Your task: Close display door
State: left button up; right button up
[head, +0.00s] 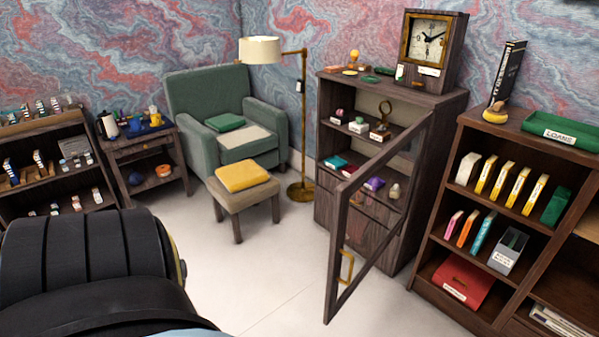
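The display cabinet (398,95) is dark wood and stands against the back wall, right of centre. Its framed glass display door (337,230) stands wide open, swung out toward me from the cabinet's right side. A brass handle (346,267) is low on the door's free edge. Small objects stand on the open shelves behind and left of the door, among them a brass piece (381,122) and a purple item (374,183). Neither of my grippers is in view. A black part of my own body fills the lower left.
A bookcase (448,210) stands close on the right of the door. A green armchair (210,95), a stool with a yellow cushion (242,175) and a floor lamp (303,120) are left of the cabinet. White floor (260,270) is clear in front.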

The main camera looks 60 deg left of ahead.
aim_at(343, 193)
jog(key=u, duration=1.2)
jog(key=i, duration=1)
